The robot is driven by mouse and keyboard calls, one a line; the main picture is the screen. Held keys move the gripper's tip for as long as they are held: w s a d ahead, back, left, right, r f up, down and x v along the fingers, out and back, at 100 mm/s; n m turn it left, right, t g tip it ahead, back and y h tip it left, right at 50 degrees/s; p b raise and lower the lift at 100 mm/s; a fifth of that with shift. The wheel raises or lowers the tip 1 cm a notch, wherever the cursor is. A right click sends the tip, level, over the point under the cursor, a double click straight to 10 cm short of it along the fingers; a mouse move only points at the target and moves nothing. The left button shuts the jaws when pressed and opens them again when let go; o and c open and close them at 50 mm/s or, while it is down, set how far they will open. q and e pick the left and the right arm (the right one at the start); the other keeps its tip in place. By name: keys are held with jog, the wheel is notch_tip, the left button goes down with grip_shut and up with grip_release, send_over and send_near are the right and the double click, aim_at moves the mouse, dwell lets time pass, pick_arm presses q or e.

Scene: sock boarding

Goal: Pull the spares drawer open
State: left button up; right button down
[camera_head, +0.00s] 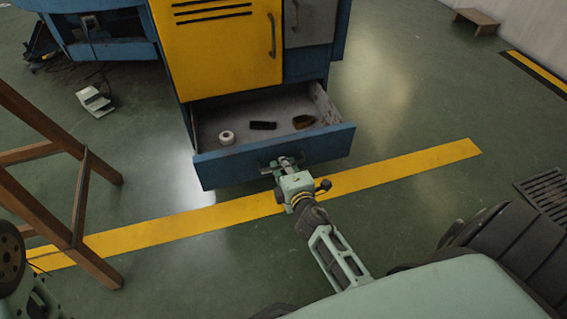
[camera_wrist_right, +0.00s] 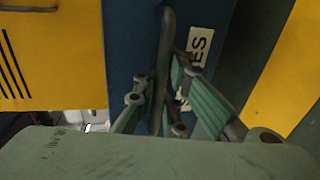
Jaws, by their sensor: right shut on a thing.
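The spares drawer (camera_head: 325,150) is a blue drawer low in the cabinet, and it stands open with its inside showing in the head view. My right gripper (camera_head: 284,166) is at the middle of the drawer front, shut on the drawer handle. In the right wrist view the dark handle bar (camera_wrist_right: 165,50) runs between the green fingers of the right gripper (camera_wrist_right: 158,95). A pale label (camera_wrist_right: 200,45) ending in "ES" is beside the handle on the blue drawer front (camera_wrist_right: 128,45). My left gripper is not in view.
The drawer holds a white roll (camera_head: 227,138), a black item (camera_head: 263,125) and a brown item (camera_head: 304,121). A yellow cabinet door (camera_head: 220,55) is above it. A wooden frame (camera_head: 75,190) stands at left.

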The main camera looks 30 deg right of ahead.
jog(key=c, duration=2.2)
grip_release()
jog(key=shift+o, duration=0.4)
jog(key=v, duration=1.2)
